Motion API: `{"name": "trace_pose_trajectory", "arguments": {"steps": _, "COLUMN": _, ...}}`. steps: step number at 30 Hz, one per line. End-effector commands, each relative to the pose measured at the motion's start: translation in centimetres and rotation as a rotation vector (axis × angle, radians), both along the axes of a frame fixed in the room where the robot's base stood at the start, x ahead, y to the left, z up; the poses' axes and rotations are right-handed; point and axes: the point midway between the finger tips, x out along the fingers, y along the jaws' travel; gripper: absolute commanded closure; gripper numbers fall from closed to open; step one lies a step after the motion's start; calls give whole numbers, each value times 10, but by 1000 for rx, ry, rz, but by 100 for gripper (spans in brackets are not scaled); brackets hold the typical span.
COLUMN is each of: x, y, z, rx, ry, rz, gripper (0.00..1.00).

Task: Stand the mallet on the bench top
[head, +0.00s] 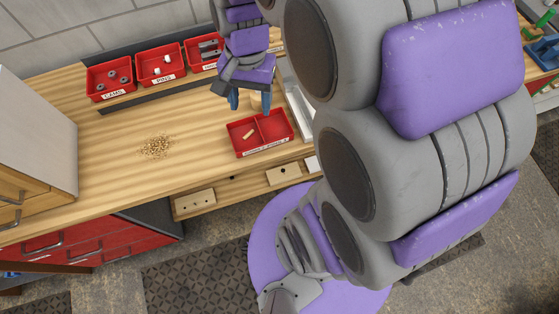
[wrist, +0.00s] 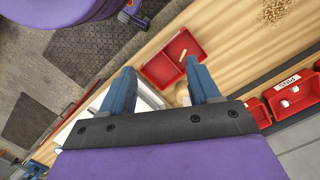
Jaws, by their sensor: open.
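My gripper (head: 250,98) hangs over the bench top (head: 200,125), behind the divided red tray. Its two blue fingers are apart, and they also show spread in the wrist view (wrist: 162,88). A pale wooden piece (head: 257,103) shows between and below the fingers. It also shows in the wrist view (wrist: 182,97), close to the right finger and partly hidden by it. It may be the mallet, but its full shape is hidden, so I cannot tell whether it stands or lies. I see no other mallet.
A divided red tray (head: 234,143) holds a small wooden peg (head: 248,134). Labelled red bins (head: 110,91) line the back. A pale tray (head: 297,106) lies right of my gripper. Wood shavings (head: 156,147) lie on the left; bare bench surrounds them. A cabinet (head: 40,135) bounds the left side.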

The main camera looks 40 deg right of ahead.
Motion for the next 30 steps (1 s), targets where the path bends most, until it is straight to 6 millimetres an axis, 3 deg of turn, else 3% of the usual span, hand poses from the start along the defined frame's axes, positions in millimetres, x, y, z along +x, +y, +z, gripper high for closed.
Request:
{"name": "trace_pose_trajectory", "arguments": {"steps": 1, "x": -22, "y": 9, "z": 1, "rx": -2, "ry": 1, "rz": 103, "gripper": 39}}
{"name": "trace_pose_trajectory", "arguments": {"steps": 6, "x": -85, "y": 25, "z": -3, "rx": -2, "ry": 8, "rz": 445, "gripper": 39}}
{"name": "trace_pose_trajectory", "arguments": {"steps": 12, "x": -136, "y": 31, "z": -12, "rx": 5, "ry": 24, "rz": 721, "gripper": 39}}
{"name": "trace_pose_trajectory", "arguments": {"steps": 17, "x": -150, "y": 32, "z": -16, "rx": 8, "ry": 30, "rz": 803, "gripper": 39}}
{"name": "trace_pose_trajectory", "arguments": {"steps": 30, "x": -150, "y": 32, "z": -16, "rx": 9, "ry": 31, "rz": 807, "gripper": 39}}
